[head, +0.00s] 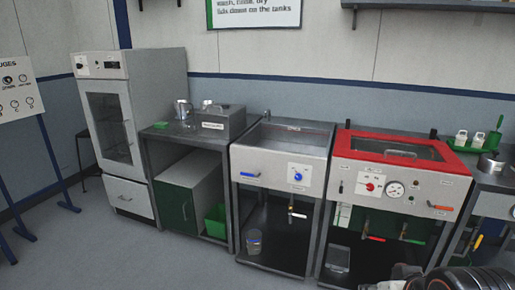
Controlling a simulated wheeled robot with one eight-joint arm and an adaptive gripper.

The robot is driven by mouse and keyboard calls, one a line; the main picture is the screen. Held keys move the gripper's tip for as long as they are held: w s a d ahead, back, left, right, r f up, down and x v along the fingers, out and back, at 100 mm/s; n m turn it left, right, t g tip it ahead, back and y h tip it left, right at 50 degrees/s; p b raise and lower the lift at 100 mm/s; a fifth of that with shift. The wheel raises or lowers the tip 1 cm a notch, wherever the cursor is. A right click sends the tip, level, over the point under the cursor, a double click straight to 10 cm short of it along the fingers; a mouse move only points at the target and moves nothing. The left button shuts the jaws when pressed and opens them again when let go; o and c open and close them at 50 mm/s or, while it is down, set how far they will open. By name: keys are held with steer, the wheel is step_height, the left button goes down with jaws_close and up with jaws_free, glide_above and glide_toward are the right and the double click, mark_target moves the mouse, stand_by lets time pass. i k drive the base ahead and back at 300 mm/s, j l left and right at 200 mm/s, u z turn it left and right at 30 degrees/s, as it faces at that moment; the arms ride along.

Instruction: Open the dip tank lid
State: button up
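No label that I can read says which vessel is the dip tank. A small grey lidded box (225,124) with a handle on top and a white label stands on the left bench; its lid looks shut. A larger tank with a red rim (345,148) stands right of centre. Its dark top panel (420,151) carries a light bar handle (400,154) and looks lowered flat. Dark and silvery parts of my arm show at the bottom right edge. My gripper's fingers cannot be made out, and nothing of mine touches either lid.
A steel sink unit (263,167) with a blue knob stands between them. A tall cabinet (119,124) is at the left, and a green caddy with white bottles (465,148) at the right. A shelf (430,5) hangs above. Open floor (120,245) lies at front left.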

mark_target(222, 105)
steer(key=i+j+u, duration=0.35)
steer(key=i, duration=0.4)
steer(key=i+j+u, duration=0.15)
steer(key=i+j, duration=0.15)
steer(key=i, duration=0.15)
steer(key=i+j, duration=0.2)
steer(key=i+l+z, duration=0.05)
steer(key=i, duration=0.05)
